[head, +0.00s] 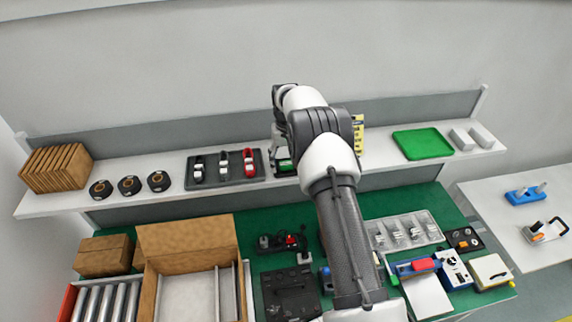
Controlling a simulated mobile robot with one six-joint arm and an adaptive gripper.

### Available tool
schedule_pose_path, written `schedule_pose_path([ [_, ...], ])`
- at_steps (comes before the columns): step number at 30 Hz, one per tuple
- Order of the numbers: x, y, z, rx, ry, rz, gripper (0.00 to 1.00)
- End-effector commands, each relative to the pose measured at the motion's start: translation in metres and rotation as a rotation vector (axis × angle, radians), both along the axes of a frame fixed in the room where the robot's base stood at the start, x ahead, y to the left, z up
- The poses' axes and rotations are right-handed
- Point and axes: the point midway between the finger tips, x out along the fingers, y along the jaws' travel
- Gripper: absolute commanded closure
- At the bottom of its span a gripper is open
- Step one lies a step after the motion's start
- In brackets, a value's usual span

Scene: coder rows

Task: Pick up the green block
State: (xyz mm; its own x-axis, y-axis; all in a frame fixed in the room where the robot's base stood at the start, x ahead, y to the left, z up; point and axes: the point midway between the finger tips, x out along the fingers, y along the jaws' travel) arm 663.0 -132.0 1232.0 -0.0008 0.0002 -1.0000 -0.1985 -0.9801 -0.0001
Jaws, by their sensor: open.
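I cannot make out a separate green block for certain. My arm rises from the bottom middle and bends over at the shelf.
The long white shelf (130,207) holds brown boards (56,168), black discs (130,185), a dark tray (224,182) and a flat green tray (422,143). Below, the green bench (262,225) is crowded with an open carton (187,240), devices and a clear parts tray (405,232).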

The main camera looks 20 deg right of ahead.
Motion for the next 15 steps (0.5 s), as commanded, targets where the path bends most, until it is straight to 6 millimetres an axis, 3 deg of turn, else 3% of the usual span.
schedule_pose_path([
  [5, 0.0002, -0.0001, 0.0002, 0.000, -0.001, 0.000, 0.39],
  [15, 0.0002, -0.0001, 0.0006, 0.000, -0.001, 0.000, 0.62],
])
